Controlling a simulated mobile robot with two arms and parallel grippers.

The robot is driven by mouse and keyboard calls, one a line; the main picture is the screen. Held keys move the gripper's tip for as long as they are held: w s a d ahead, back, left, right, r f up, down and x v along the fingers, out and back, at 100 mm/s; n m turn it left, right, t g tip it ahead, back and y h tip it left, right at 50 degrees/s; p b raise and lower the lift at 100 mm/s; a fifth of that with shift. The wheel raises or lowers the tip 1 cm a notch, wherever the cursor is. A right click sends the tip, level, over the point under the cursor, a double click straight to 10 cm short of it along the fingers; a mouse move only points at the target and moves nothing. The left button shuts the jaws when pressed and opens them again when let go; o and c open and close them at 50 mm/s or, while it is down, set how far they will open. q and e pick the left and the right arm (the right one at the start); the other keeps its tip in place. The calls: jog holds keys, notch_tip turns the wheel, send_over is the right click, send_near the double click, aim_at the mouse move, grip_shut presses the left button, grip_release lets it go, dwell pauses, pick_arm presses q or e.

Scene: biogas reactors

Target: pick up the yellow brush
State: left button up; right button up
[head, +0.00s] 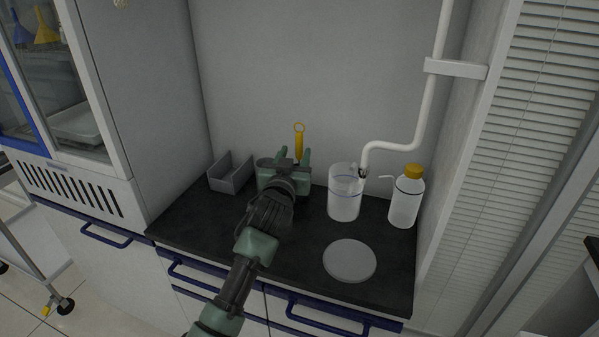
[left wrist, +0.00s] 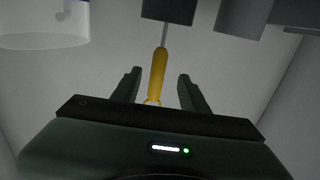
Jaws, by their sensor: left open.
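The yellow brush (head: 299,146) stands upright near the back wall, its handle ending in a loop at the top. In the left wrist view the handle (left wrist: 157,72) shows between the two fingers, with a thin stem running into a dark block-like holder (left wrist: 168,9). My left gripper (head: 294,154) is open, its fingers one on each side of the handle in the picture; I cannot tell whether they touch it. The left gripper (left wrist: 160,76) also shows in its wrist view. The brush's lower end is hidden. My right gripper is not in view.
A clear beaker (head: 344,200) stands right of the gripper under a white pipe (head: 421,120). A yellow-capped bottle (head: 405,204) is farther right. A grey open bin (head: 232,178) is at left. A flat grey disc (head: 349,260) lies on the dark counter (head: 300,258).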

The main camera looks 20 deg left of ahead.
aim_at(298, 151)
pick_arm(q)
jog(key=w, duration=0.4)
jog(key=shift+w+f, duration=0.15)
jog(key=shift+f, duration=0.05)
grip_shut()
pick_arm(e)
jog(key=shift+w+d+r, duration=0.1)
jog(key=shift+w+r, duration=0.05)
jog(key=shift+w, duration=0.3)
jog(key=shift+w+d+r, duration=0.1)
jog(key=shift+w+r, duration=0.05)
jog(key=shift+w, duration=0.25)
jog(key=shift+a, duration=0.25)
